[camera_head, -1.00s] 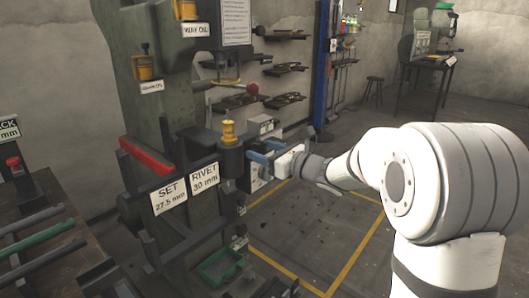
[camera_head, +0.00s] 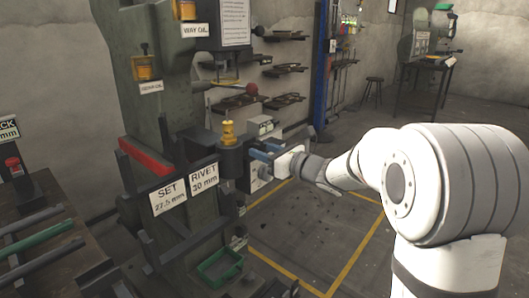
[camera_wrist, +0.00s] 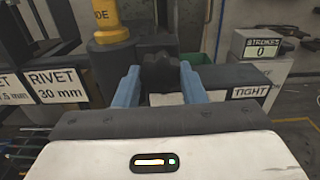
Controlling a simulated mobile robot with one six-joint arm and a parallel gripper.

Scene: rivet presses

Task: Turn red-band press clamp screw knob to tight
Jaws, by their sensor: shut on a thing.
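The red-band press (camera_head: 150,155) stands on the left in the head view, with a red bar across its front. My gripper (camera_head: 258,153) reaches its right side from the right, with blue fingers. In the wrist view, the dark clamp screw knob (camera_wrist: 160,75) sits between the two blue fingertips, and my gripper is shut on it. A TIGHT label (camera_wrist: 250,92) is right of the knob. The knob's pointer or angle cannot be made out; its lower part is hidden behind my gripper body.
A yellow fitting (camera_head: 228,132) stands on the press just left of my gripper. A stroke counter (camera_wrist: 262,44) reading 0 is at the right. A bench with bars (camera_head: 40,240) is at lower left. Open floor (camera_head: 320,230) lies to the right.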

